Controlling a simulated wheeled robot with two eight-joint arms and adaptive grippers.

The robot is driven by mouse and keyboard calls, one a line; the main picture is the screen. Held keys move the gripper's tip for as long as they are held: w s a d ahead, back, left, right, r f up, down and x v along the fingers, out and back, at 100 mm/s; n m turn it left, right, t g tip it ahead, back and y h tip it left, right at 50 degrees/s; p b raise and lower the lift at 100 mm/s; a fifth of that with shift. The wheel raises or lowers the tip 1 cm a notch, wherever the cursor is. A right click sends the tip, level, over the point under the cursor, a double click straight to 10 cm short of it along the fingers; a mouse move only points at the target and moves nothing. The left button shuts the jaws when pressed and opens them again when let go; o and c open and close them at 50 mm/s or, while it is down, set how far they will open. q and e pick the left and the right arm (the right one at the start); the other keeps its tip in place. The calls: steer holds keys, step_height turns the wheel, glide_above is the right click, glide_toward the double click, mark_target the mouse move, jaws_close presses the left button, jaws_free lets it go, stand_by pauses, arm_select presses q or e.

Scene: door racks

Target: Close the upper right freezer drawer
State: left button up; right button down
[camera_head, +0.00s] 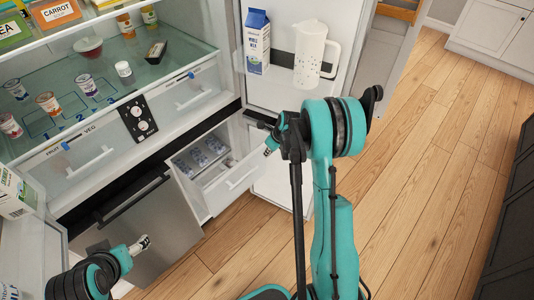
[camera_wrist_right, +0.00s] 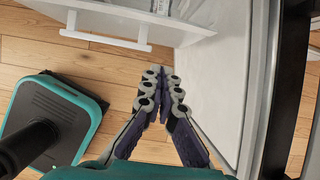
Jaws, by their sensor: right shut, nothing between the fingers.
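The upper right freezer drawer (camera_head: 228,190) is pulled out below the fridge section, with bagged or packed items showing inside it. Its white front has a bar handle (camera_head: 242,178). In the wrist view the drawer front and handle (camera_wrist_right: 105,40) show at the top. My right gripper (camera_wrist_right: 160,78) is shut and empty, just short of the drawer front and apart from the handle. In the head view my right gripper (camera_head: 271,145) is partly hidden by its arm, beside the drawer's right end. My left gripper (camera_head: 141,244) is low at left before a grey freezer front; its fingers are too small to judge.
The open fridge door (camera_head: 280,95) with milk carton (camera_head: 257,40) and pitcher (camera_head: 311,52) stands behind the drawer. An open freezer door (camera_wrist_right: 225,80) stands right of my right gripper. Wooden floor (camera_head: 440,150) is clear at right.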

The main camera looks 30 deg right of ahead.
mark_target(257, 153)
arm_select(q)
step_height(257, 153, down, 4)
steer(key=b, duration=0.3)
arm_select(e)
steer(key=w+f, duration=0.2)
steer(key=w+a+f, duration=0.1)
steer(key=w, duration=0.1)
steer(key=w+a+f, duration=0.1)
steer(key=w+f, duration=0.1)
steer(key=shift+a+f, duration=0.1)
steer(key=shift+f, duration=0.2)
